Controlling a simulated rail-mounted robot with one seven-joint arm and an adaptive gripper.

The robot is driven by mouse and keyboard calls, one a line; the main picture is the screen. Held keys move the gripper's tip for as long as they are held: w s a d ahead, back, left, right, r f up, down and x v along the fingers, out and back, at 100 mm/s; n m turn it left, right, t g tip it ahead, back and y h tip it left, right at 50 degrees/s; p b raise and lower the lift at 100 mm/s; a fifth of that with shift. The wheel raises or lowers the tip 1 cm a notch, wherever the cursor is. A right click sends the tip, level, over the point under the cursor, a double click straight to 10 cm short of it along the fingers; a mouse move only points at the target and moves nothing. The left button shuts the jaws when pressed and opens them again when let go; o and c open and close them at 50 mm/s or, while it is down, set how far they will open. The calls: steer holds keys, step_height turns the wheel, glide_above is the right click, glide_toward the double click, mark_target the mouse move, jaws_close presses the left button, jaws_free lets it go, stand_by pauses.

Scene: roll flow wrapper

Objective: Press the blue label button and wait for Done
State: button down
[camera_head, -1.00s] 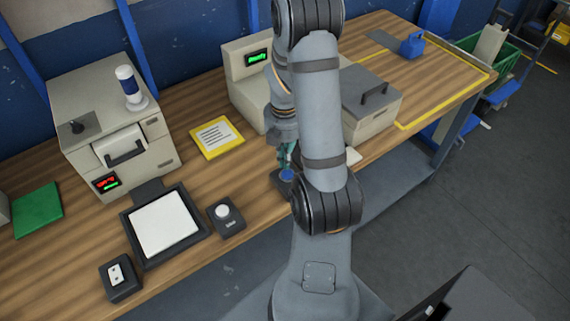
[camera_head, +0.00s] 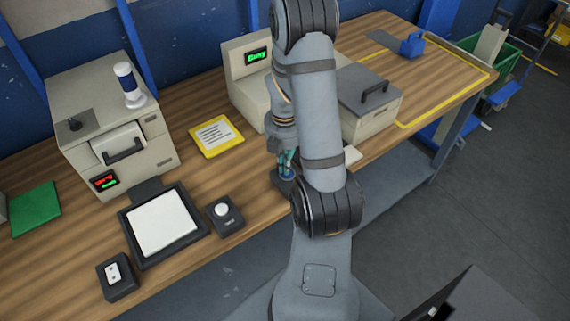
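The blue label button (camera_head: 287,177) is on a small dark box at the front of the wooden bench, partly hidden behind my arm. My gripper (camera_head: 286,166) points down at it, with the fingertips at the button's top. They look to be touching it, but the view is too small to be sure. Whether the fingers are open or shut cannot be made out. The beige label machine (camera_head: 245,88) behind has a small screen (camera_head: 258,56) with green text that looks like "Busy".
A dark box with a white button (camera_head: 222,210) and a black-framed white pad (camera_head: 163,222) are to the left. A beige machine with a red and green display (camera_head: 104,181) stands further left. A yellow-framed card (camera_head: 217,136) lies between the machines. A grey-lidded box (camera_head: 368,95) stands right.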

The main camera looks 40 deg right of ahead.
steer(key=shift+s+a+f, duration=0.15)
steer(key=shift+s+f, duration=0.1)
step_height(320, 180, up, 14)
steer(key=p, duration=0.4)
steer(key=shift+w+r, duration=0.25)
steer(key=shift+w, duration=0.05)
steer(key=shift+f, duration=0.15)
steer(key=f, duration=0.4)
steer(key=f+b, duration=0.1)
steer(key=f, duration=0.3)
steer(key=shift+d+f, duration=0.2)
steer(key=shift+f, duration=0.05)
steer(key=shift+w+d+r+b, duration=0.1)
steer(key=shift+w+r+b, duration=0.15)
steer(key=shift+b, duration=0.5)
step_height(320, 180, up, 7)
steer(key=shift+s+r+p, duration=0.2)
steer(key=shift+s+p, duration=0.05)
steer(key=shift+p, duration=0.15)
steer(key=shift+f, duration=0.1)
